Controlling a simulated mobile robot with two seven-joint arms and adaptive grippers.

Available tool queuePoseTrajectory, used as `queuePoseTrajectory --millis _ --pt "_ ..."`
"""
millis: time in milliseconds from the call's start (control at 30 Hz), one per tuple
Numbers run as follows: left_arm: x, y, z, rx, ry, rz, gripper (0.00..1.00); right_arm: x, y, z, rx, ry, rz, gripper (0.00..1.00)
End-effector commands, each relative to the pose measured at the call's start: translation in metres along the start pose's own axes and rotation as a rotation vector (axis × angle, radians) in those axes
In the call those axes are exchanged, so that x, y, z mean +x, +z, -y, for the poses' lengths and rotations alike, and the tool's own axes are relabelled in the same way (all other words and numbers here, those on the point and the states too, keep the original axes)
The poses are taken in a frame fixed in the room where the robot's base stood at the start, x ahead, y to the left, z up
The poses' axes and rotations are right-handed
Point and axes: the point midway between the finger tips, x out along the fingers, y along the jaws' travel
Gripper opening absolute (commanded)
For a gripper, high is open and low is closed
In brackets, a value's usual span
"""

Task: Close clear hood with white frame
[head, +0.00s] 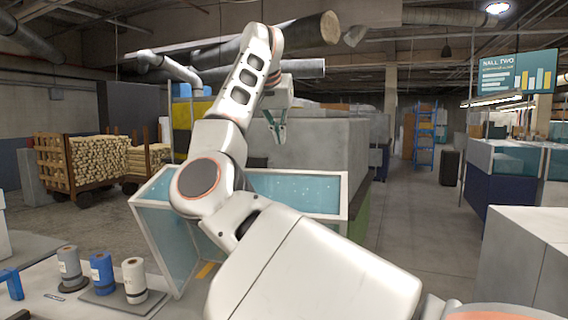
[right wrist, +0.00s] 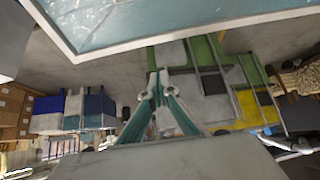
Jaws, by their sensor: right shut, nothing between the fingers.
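The clear hood with a white frame (head: 305,191) stands over the left and middle of the bench in the head view, with bluish see-through panels. My right arm hides its middle, so I cannot tell how far open it is. In the right wrist view, a white-edged clear panel of the hood (right wrist: 150,20) crosses the top. My right gripper (head: 277,128) is beyond and above the hood's upper edge. Its teal fingers are together and empty in the right wrist view (right wrist: 158,78), apart from the panel in the picture. My left gripper is not in view.
A grey spool (head: 69,266), a blue spool (head: 102,272) and a white spool (head: 134,280) stand on the bench left of the hood. A blue tool (head: 11,283) lies at the left edge. A large grey cabinet (head: 320,146) stands behind the hood.

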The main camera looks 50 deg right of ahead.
Motion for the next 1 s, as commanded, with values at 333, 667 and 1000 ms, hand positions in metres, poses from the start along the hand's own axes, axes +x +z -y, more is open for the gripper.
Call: queuePoseTrajectory --millis 333,667,1000 --pt "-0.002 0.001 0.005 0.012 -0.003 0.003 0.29 0.04 0.0 0.0 0.0 0.002 0.003 0.0" --pt "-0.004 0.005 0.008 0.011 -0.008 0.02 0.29 0.102 0.001 0.0 -0.001 0.001 0.001 0.0" --pt "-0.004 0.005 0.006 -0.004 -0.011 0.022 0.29 0.087 0.034 0.001 -0.003 -0.001 0.0 0.0"
